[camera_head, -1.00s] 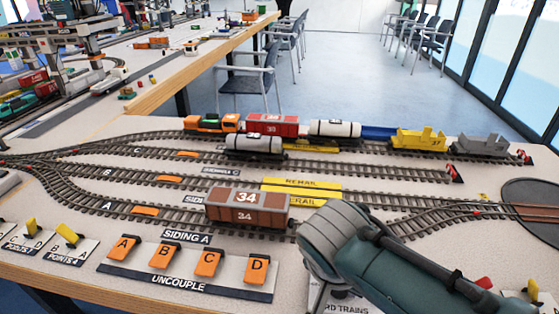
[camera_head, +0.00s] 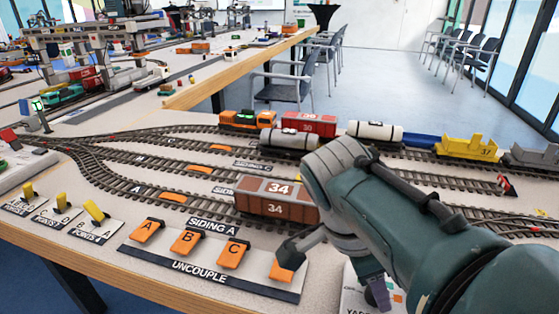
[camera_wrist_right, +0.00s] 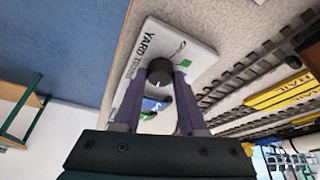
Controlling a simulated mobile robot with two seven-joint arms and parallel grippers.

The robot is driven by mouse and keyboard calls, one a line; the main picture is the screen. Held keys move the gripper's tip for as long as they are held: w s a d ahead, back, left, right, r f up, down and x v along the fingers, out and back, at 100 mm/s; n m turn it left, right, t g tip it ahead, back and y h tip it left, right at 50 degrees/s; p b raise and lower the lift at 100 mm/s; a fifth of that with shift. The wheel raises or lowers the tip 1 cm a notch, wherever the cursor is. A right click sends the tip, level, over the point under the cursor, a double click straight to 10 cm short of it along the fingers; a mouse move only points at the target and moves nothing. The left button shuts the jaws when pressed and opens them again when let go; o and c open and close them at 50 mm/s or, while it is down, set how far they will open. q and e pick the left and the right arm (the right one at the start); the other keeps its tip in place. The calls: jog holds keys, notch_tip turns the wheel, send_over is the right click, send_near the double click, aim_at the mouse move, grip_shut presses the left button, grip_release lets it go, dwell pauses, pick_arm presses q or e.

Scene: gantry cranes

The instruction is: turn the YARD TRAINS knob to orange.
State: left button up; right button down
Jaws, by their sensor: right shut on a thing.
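The YARD TRAINS plate (camera_wrist_right: 190,42) is white with dark lettering in the right wrist view. Its black round knob (camera_wrist_right: 159,72) stands between the two purple fingers of my right gripper (camera_wrist_right: 159,80), which is shut on it. A green mark and a blue mark show on the plate beside the knob. I cannot make out an orange mark or clearly read the knob's pointing. In the head view the plate (camera_head: 352,300) is cut off at the bottom edge, and a purple finger of my right gripper (camera_head: 378,290) is over it; the knob is hidden. My left gripper is out of view.
The UNCOUPLE panel (camera_head: 200,273) with orange levers lies left of my right arm. A brown wagon numbered 34 (camera_head: 276,210) stands on the track behind it. Several yellow point levers (camera_head: 96,211) are at the left. The table's wooden front edge (camera_head: 130,280) is close.

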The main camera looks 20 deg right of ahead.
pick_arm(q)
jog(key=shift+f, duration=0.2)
pick_arm(e)
jog(key=shift+m, duration=0.3)
jog(key=shift+c, duration=2.3)
grip_release()
jog(key=shift+d, duration=0.1)
